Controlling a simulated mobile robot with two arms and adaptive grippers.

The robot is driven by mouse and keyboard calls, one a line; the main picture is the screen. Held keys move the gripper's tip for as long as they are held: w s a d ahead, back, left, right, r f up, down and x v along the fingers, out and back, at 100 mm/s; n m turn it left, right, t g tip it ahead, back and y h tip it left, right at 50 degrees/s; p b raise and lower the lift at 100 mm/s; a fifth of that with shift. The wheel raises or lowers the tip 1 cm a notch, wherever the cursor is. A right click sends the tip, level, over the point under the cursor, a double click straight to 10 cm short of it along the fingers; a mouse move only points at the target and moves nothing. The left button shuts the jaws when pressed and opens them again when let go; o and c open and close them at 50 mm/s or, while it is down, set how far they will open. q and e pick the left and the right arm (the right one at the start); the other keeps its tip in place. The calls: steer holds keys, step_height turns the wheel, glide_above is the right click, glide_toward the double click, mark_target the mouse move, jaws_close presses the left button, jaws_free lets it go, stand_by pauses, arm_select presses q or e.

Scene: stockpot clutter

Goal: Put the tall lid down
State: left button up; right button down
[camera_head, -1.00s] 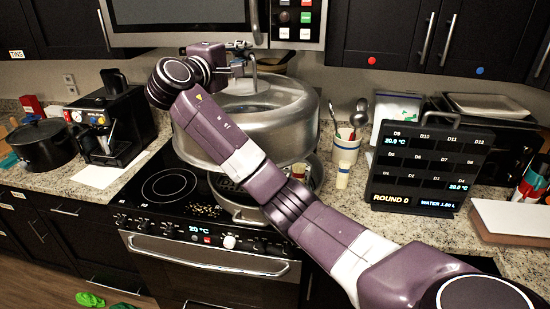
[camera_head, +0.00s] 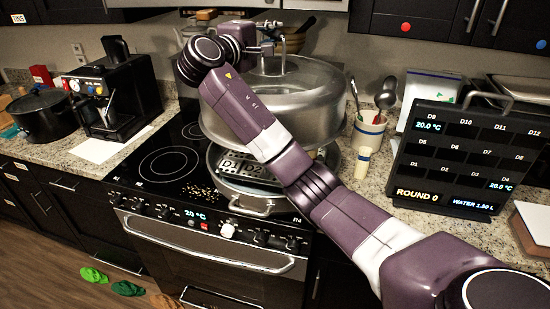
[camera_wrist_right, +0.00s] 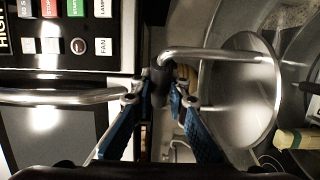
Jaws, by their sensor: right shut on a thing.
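The tall lid (camera_head: 312,100) is a big domed grey metal cover with a bar handle on top. It is level in the head view, above and behind a wide metal pot (camera_head: 228,194) on the stove. I cannot tell whether its rim touches anything. My right gripper (camera_head: 264,48) is at the lid's top. In the right wrist view, the blue-padded fingers of this gripper (camera_wrist_right: 163,80) are shut on the handle bar (camera_wrist_right: 215,54), with the lid's shiny metal (camera_wrist_right: 240,95) to the right. My right arm hides part of the lid and pot. My left gripper is out of view.
A slotted tray marked D1 and D2 (camera_head: 232,164) sits at the pot. The black cooktop (camera_head: 165,163) is clear at left. A utensil crock (camera_head: 368,135) and a black display rack (camera_head: 450,160) stand right of the lid. The microwave (camera_head: 315,5) hangs above.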

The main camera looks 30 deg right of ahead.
step_height(320, 180, down, 2)
steer(key=shift+w+d+f+b, duration=0.1)
steer(key=shift+f+b, duration=0.15)
steer(key=shift+b, duration=0.55)
step_height(320, 180, down, 10)
steer(key=p, duration=0.3)
steer(key=c, duration=2.2)
jaws_free()
steer(key=shift+f, duration=0.1)
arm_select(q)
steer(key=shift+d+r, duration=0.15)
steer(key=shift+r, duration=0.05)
arm_select(e)
steer(key=o, duration=0.3)
arm_select(q)
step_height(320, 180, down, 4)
steer(key=b, duration=0.4)
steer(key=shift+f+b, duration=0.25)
steer(key=shift+b, duration=0.05)
arm_select(e)
steer(key=v, duration=1.2)
